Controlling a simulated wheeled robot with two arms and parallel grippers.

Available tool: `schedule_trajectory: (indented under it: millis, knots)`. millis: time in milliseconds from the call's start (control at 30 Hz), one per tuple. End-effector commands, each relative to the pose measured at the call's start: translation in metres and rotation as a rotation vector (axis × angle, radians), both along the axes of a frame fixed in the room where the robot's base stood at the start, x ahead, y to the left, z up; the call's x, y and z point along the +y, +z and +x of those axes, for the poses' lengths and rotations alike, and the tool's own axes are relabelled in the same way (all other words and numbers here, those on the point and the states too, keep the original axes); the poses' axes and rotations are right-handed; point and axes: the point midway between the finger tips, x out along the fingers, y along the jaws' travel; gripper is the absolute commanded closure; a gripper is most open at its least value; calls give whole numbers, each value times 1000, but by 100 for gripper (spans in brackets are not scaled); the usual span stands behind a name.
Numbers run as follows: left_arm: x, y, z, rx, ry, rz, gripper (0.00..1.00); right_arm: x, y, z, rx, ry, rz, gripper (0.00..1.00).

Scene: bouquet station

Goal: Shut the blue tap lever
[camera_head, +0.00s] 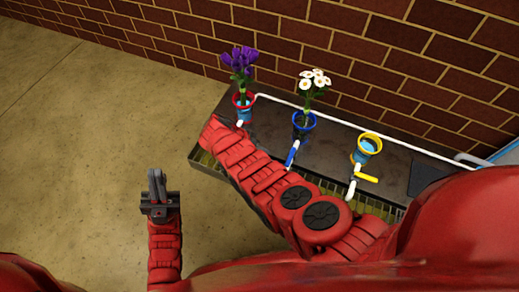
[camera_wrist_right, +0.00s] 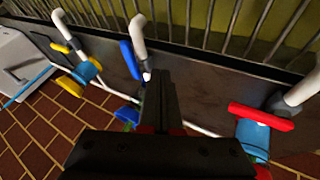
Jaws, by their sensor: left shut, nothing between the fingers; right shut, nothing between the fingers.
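The blue tap lever (camera_head: 292,153) stands in front of the blue-rimmed pot (camera_head: 304,122) that holds white flowers. In the right wrist view the blue lever (camera_wrist_right: 130,60) lies roughly along its white spout (camera_wrist_right: 138,35), just left of my right fingertips. My right gripper (camera_wrist_right: 162,74) is shut and empty, close to that spout; whether it touches cannot be told. In the head view my right arm reaches left across the bench front and its fingers are hidden. My left gripper (camera_head: 157,182) is shut and empty above the open floor at left.
The yellow lever (camera_head: 366,179) and red lever (camera_wrist_right: 262,116) sit crosswise to their spouts. A red-rimmed pot (camera_head: 242,100) holds purple flowers; the yellow-rimmed pot (camera_head: 367,147) shows no flowers. A grating (camera_wrist_right: 225,42) runs along the bench front. A brick wall (camera_head: 420,60) stands behind.

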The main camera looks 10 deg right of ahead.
Motion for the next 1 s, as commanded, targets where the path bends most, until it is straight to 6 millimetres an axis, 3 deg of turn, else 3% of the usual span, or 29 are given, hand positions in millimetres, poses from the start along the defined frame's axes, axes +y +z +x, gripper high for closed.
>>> schedule_trajectory:
  millis: [33,233,567,1000]
  knots:
    - [-2,-8,0,0,-4,9,100,-7,-13,-1,4,-2,-2,100]
    - [-7,-19,2,3,-16,36,100,-27,-39,2,1,-2,0,100]
    - [-4,-8,1,3,-11,23,100,-41,-33,-8,-4,1,1,100]
    - [-5,-11,1,2,-12,26,100,-58,-34,-20,-1,2,0,100]
